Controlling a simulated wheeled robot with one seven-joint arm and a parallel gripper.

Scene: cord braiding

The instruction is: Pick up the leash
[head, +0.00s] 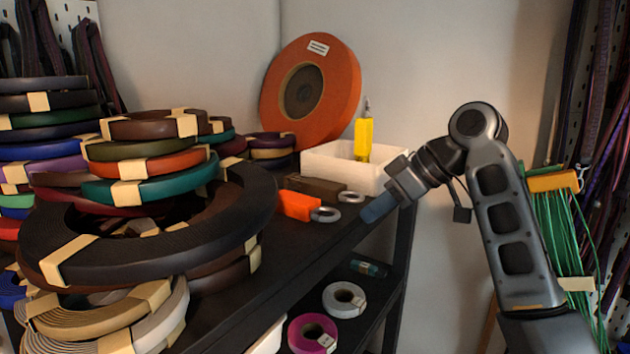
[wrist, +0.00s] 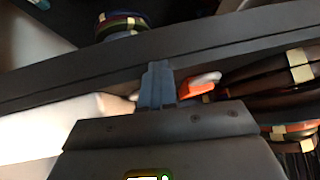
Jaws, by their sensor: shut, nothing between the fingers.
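No thing is plainly a leash. An orange piece with a grey metal ring (head: 298,205) lies on the black shelf (head: 335,233), near its front edge. A brown piece with a similar ring (head: 316,187) lies just behind it. I cannot tell whether either is the leash. My gripper (head: 376,211) is at the shelf's right front corner, right of the orange piece and apart from it. Its blue-grey fingers are shut and empty. In the wrist view the closed fingers (wrist: 157,82) point at a dark edge, with an orange and white thing (wrist: 199,86) just right of them.
Stacked strap coils (head: 150,215) fill the shelf's left. A white box (head: 350,172) with a yellow-handled tool (head: 364,138) stands behind my gripper. A large orange disc (head: 335,85) leans on the wall. Tape rolls (head: 313,335) lie on the lower shelf. Green cords (head: 565,230) hang at right.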

